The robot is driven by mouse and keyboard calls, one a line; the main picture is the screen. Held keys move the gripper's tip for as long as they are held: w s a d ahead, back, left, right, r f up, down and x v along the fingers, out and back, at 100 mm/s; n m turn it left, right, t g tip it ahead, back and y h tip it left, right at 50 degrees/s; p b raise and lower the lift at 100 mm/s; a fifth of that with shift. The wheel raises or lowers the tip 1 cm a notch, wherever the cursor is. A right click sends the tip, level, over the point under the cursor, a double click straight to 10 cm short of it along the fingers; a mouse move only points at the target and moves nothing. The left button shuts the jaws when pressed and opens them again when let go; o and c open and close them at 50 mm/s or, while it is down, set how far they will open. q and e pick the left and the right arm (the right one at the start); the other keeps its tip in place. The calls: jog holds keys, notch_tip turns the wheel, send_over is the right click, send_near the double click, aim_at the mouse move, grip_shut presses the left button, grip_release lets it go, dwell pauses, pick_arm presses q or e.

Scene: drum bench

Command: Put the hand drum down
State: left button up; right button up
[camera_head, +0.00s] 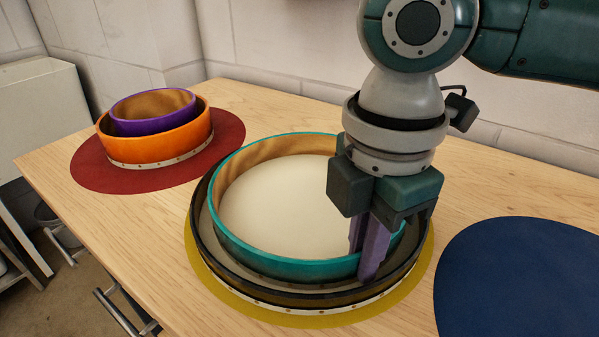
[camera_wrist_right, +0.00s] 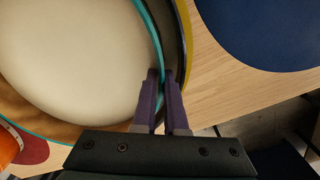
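A hand drum with a teal rim and pale skin (camera_head: 290,266) is nested inside a wider dark drum (camera_head: 207,248) with a pale studded lower band. Whether the teal drum rests on the dark one or hangs slightly above cannot be told. The dark drum stands on a yellow round mat (camera_head: 300,319). My right gripper (camera_head: 368,255) points down at the teal drum's right side, its purple fingers on both sides of the wall. In the right wrist view the fingers (camera_wrist_right: 163,85) close on the teal wall (camera_wrist_right: 148,27). My left gripper is not in view.
An orange drum (camera_head: 160,145) with a purple drum (camera_head: 150,125) inside stands on a red round mat (camera_head: 95,168) at the left. A bare blue round mat (camera_head: 520,280) lies at the right. The wooden bench (camera_head: 115,222) is clear between the mats. A wall runs behind.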

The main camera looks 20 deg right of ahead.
jog(key=shift+o, duration=0.6)
jog(key=shift+r, duration=0.1)
